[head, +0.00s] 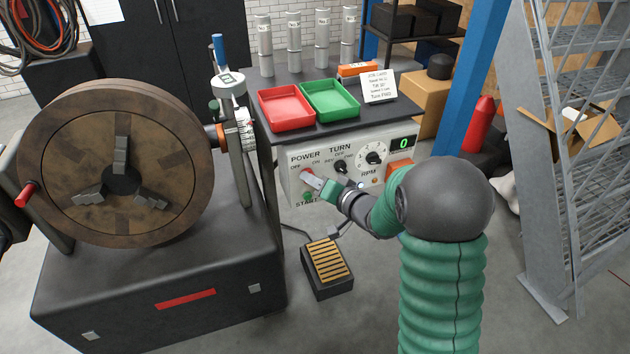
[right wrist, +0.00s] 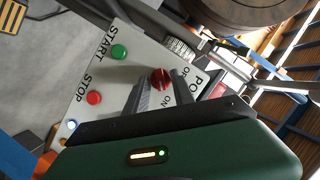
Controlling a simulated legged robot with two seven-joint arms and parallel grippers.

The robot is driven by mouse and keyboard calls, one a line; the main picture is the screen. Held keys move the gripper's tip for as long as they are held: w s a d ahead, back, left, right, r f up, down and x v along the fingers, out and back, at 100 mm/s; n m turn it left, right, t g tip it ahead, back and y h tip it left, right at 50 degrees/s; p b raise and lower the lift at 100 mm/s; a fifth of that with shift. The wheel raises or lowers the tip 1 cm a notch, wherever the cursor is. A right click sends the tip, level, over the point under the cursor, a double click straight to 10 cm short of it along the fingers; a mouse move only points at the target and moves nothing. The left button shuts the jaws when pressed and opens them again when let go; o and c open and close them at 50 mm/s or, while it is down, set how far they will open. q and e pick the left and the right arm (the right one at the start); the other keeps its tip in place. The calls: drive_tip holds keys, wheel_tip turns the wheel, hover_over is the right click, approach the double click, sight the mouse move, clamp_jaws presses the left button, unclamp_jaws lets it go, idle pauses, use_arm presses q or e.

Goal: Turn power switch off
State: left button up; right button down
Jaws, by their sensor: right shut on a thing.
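The power switch (head: 305,173) is a red knob under the POWER label on the grey control panel (head: 292,187). It also shows in the right wrist view (right wrist: 161,77), close to the ON label. My right gripper (head: 312,180) is at the panel with its two grey fingers on either side of this knob, shut on it. The OFF label is readable in the head view, but I cannot tell which way the knob points. My left gripper is not in view.
Beside the knob are a green START button (right wrist: 119,51), a red STOP button (right wrist: 94,97) and a black TURN knob (head: 340,166). Red (head: 287,121) and green (head: 331,113) trays stand above the panel. A large wheel machine (head: 60,262) stands left; a foot pedal (head: 327,284) lies below.

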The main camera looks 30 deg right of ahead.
drive_tip(key=shift+r, duration=0.1)
drive_tip(key=shift+r, duration=0.1)
idle(0.4)
drive_tip(key=shift+w+a+r+n+g+h+p, duration=0.1)
drive_tip(key=shift+a+n+g+h+p, duration=0.3)
drive_tip(key=shift+n+h, duration=1.3)
drive_tip(key=shift+w+a+f+n+g+h+p, duration=0.15)
drive_tip(key=shift+n+h+p, duration=0.7)
drive_tip(key=shift+n, duration=1.5)
drive_tip(key=shift+a+r+n+g+h+p, duration=0.2)
drive_tip(key=shift+n+h+p, duration=0.25)
drive_tip(key=shift+n+h, duration=1.3)
drive_tip(key=shift+n, duration=0.4)
